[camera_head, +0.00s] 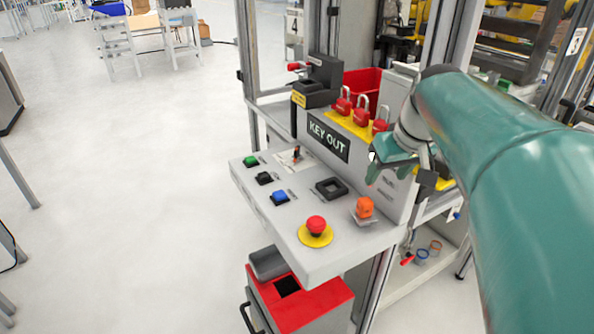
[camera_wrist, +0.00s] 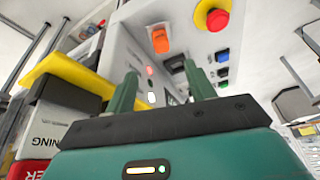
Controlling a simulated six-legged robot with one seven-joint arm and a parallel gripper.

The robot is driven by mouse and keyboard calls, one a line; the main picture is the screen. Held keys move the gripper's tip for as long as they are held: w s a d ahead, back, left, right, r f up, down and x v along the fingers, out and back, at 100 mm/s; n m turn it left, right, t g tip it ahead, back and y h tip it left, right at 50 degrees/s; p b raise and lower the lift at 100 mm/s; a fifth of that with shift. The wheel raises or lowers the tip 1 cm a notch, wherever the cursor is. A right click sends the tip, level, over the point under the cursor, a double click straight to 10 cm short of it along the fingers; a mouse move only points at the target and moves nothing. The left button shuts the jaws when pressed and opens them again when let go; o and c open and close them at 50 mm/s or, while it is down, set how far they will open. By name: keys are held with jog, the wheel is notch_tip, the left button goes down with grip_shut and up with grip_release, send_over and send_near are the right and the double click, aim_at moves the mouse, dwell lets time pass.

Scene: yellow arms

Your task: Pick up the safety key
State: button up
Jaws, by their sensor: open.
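A small upright key-like piece (camera_head: 297,153), dark with an orange-red part, stands on a pale plate on the sloping control panel (camera_head: 290,225). It looks like the safety key, but it is too small to be sure. I cannot make it out in the wrist view. My gripper (camera_head: 392,168) is beside the right end of the "KEY OUT" panel, apart from the key-like piece and to its right. In the wrist view, the two green fingers (camera_wrist: 160,85) stand apart with nothing held between them.
The panel carries a red mushroom button (camera_head: 316,224) on yellow, an orange switch (camera_head: 364,207) and green, black and blue buttons. Red padlocks (camera_head: 361,110) stand on a yellow ledge above the "KEY OUT" sign (camera_head: 328,138). A red-topped bin (camera_head: 300,303) is below.

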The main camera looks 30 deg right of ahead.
aim_at(366, 201)
jog(key=x, duration=0.8)
jog(key=shift+w, duration=0.1)
jog(key=shift+w+x, duration=0.15)
jog(key=shift+x, duration=1.3)
jog(key=shift+w+x, duration=0.15)
jog(key=shift+x, duration=1.35)
jog(key=shift+r, duration=0.1)
jog(key=c, duration=1.1)
